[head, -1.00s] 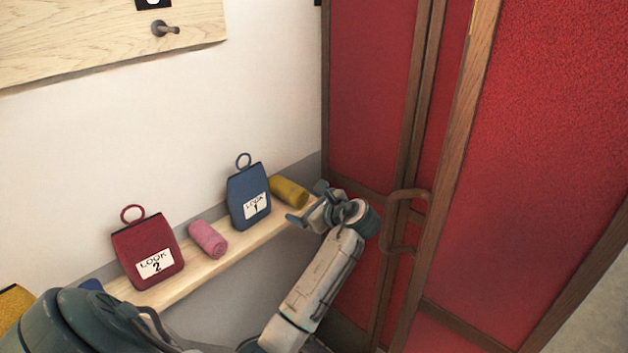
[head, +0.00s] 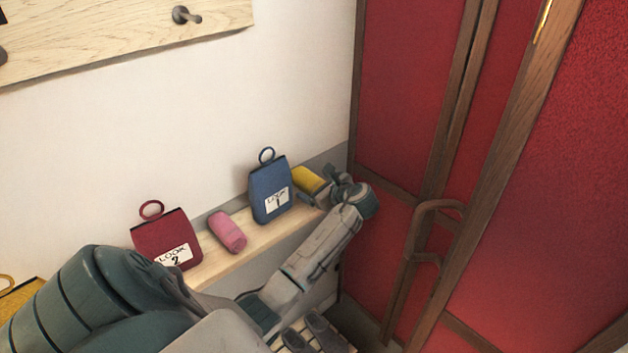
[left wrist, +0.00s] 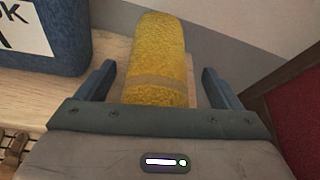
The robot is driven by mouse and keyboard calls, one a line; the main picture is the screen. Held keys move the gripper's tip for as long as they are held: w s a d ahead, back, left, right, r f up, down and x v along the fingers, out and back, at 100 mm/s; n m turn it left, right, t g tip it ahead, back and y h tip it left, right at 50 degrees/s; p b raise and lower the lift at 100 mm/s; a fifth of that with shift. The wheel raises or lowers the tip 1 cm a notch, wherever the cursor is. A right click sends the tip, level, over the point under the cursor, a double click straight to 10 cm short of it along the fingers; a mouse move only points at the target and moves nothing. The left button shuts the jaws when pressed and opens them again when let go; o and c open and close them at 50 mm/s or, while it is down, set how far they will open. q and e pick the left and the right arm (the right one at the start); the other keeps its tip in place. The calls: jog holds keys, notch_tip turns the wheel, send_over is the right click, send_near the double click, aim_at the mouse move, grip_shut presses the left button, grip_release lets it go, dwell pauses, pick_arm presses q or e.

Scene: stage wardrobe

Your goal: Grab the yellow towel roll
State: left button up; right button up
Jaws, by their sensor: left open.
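The yellow towel roll (head: 309,180) lies at the right end of the wooden shelf (head: 240,252), beside the blue bag. In the left wrist view the roll (left wrist: 157,62) lies lengthwise between the two open fingers of my left gripper (left wrist: 158,84), with a gap to each finger. In the head view my left gripper (head: 330,186) is at the near side of the roll and hides part of it. My right gripper is not in view.
The blue bag (head: 267,190) stands close left of the roll. A pink roll (head: 227,232) and a red bag (head: 163,232) are further left. The red door panels (head: 405,100) with a wooden handle (head: 412,235) are close on the right. Slippers (head: 318,332) lie below.

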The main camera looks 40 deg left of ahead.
pick_arm(q)
jog(key=shift+s+d+r, duration=0.2)
jog(key=shift+d+r, duration=0.05)
jog(key=shift+f, duration=0.1)
jog(key=c, duration=1.1)
